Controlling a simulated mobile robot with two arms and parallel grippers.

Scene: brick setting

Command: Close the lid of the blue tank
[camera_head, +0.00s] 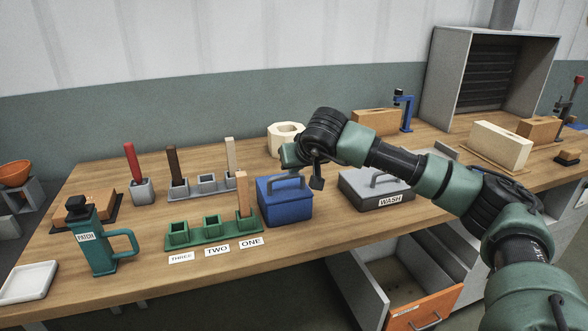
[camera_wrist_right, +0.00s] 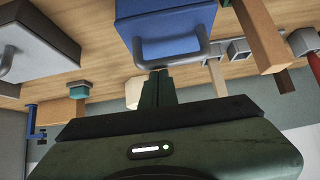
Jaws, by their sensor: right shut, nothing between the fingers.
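The blue tank (camera_head: 285,209) stands on the bench near the middle in the head view, with a grey bar handle (camera_head: 285,183) on its top. The top appears to lie flat on the tank; I cannot tell whether it is fully seated. My right gripper (camera_head: 317,183) is shut and empty, pointing down just behind and right of the tank's top. In the right wrist view the blue tank (camera_wrist_right: 165,20) and its handle lie just beyond the shut fingertips (camera_wrist_right: 157,73). Whether they touch the handle is unclear. My left gripper is not in view.
A grey WASH tank (camera_head: 370,190) stands to the right, under my right arm. A green holder (camera_head: 213,236) with a wooden stick stands left of the blue tank. A whitish ring block (camera_head: 286,138) is behind. An open orange-fronted drawer (camera_head: 425,309) juts out below the bench.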

